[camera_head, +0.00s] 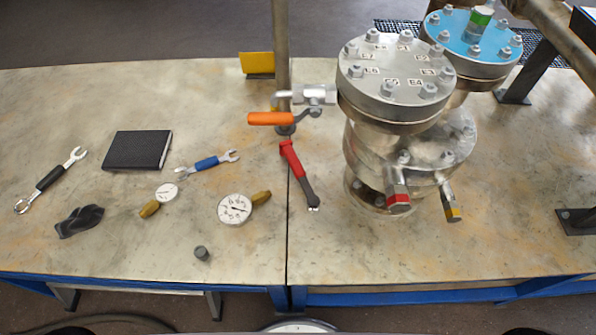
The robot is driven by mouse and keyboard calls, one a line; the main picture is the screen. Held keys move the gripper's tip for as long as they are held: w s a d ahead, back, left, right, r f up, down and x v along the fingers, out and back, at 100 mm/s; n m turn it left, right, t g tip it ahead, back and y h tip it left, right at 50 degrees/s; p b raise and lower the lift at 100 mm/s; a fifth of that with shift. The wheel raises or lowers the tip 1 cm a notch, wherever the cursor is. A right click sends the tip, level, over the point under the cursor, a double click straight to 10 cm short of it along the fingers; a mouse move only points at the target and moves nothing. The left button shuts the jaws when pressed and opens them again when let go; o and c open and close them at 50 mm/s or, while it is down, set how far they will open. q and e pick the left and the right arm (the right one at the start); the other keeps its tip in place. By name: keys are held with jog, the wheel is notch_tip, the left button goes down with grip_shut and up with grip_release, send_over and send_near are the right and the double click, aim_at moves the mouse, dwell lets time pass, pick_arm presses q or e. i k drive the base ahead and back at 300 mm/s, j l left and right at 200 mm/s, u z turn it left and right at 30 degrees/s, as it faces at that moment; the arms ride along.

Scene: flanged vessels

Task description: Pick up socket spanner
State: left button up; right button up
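A tool with a red handle (291,160) and a dark lower end with a small silver tip lies on the workbench, left of the large flanged vessel. It looks like the socket spanner, though its working end is too small to tell for certain. A blue-handled spanner (206,164) with silver ends lies left of it. A black-handled spanner (50,178) with silver ends lies at the far left. A small dark grey cylinder (202,253) stands near the front edge. Neither of my grippers is in view.
The silver flanged vessel (393,100) and its orange-handled valve (270,118) stand close beside the red tool. A blue-topped vessel (470,37) is behind. Two gauges (234,208) (167,192), a black book (138,150) and dark crumpled gloves (80,221) lie left. The bench's front right is clear.

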aim_at(286, 148)
jog(key=k+j+z, duration=0.2)
jog(key=k+z, duration=0.65)
